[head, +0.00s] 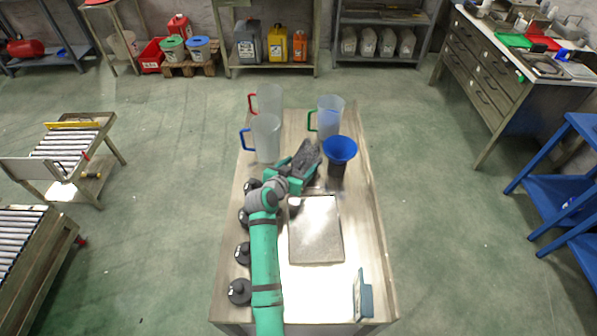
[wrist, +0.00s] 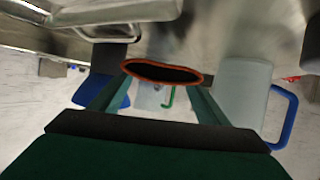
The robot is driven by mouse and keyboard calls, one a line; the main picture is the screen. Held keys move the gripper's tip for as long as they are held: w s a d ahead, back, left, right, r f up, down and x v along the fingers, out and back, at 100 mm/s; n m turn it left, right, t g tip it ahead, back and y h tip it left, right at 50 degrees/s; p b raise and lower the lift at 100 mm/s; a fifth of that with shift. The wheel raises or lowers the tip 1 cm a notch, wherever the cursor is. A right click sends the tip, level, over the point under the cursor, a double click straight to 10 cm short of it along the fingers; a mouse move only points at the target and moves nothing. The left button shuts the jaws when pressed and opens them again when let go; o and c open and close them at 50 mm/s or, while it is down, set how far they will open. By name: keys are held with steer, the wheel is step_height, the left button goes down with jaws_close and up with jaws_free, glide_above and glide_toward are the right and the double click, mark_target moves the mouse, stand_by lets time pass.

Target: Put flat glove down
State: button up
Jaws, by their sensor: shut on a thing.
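The dark grey glove (head: 308,155) is between the teal fingers of my gripper (head: 298,174), over the far half of the metal-topped table (head: 352,185). In the wrist view its cuff opening, black with an orange rim (wrist: 135,66), faces the camera between the two fingers of my gripper (wrist: 158,88). My gripper is shut on the glove. Whether the glove touches the table top is not clear. Its far end is hidden in the wrist view.
Clear jugs with red (head: 269,98), blue (head: 266,138) and green (head: 330,115) handles stand beyond the glove. A blue funnel (head: 340,149) sits close on its right. A grey flat plate (head: 316,230) lies nearer. Several black round weights (head: 240,291) line the left edge.

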steer(key=shift+w+d+f, duration=0.25)
steer(key=shift+d+f, duration=0.1)
steer(key=f, duration=0.3)
steer(key=shift+w+a+f, duration=0.15)
steer(key=shift+a+f, duration=0.05)
steer(key=shift+a, duration=0.1)
steer(key=shift+f, duration=0.25)
